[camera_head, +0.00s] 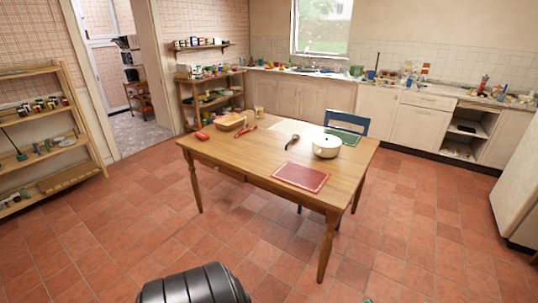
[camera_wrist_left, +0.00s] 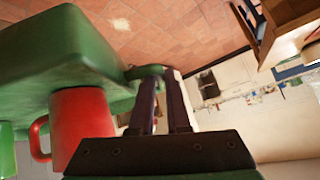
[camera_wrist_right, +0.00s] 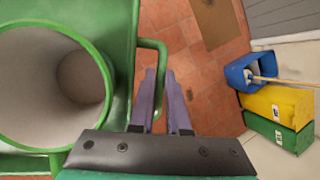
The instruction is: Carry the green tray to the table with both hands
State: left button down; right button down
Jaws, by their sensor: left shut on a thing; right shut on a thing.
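The green tray shows in the left wrist view (camera_wrist_left: 60,45) and in the right wrist view (camera_wrist_right: 122,40). My left gripper (camera_wrist_left: 158,85) is shut on a handle at one end. My right gripper (camera_wrist_right: 158,80) is shut on the green handle loop at the other end. A red mug (camera_wrist_left: 80,125) is on the tray near my left gripper. A large green vessel with a grey inside (camera_wrist_right: 50,85) is on it near my right gripper. The wooden table (camera_head: 240,160) stands ahead in the head view. The grippers are outside the head view.
The table bears a red mat (camera_head: 300,177), a white pot (camera_head: 326,148), a dark ladle (camera_head: 292,142) and a basket (camera_head: 230,123). Its front left part is bare. A blue chair (camera_head: 347,121) stands behind. Tiled floor lies clear before it. Colored bins (camera_wrist_right: 275,105) show in the right wrist view.

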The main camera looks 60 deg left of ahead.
aim_at(240, 152)
jog(key=j+u, duration=0.25)
jog(key=j, duration=0.2)
jog(key=i+j+u, duration=0.25)
jog(key=j, duration=0.2)
jog(key=j+u, duration=0.2)
jog(key=j, duration=0.25)
jog(key=i+j+u, duration=0.25)
jog(key=j, duration=0.15)
jog(key=i+j, duration=0.15)
jog(key=j, duration=0.25)
jog(key=i+j, duration=0.15)
jog(key=j, duration=0.25)
jog(key=i+j, duration=0.2)
jog(key=j, duration=0.2)
jog(key=i+j, duration=0.15)
jog(key=j, duration=0.25)
jog(key=i+j, duration=0.15)
jog(key=j, duration=0.25)
jog(key=i+j, duration=0.15)
jog(key=j, duration=0.2)
jog(key=i+j, duration=0.15)
jog(key=j, duration=0.25)
jog(key=i+j, duration=0.2)
jog(key=j, duration=0.2)
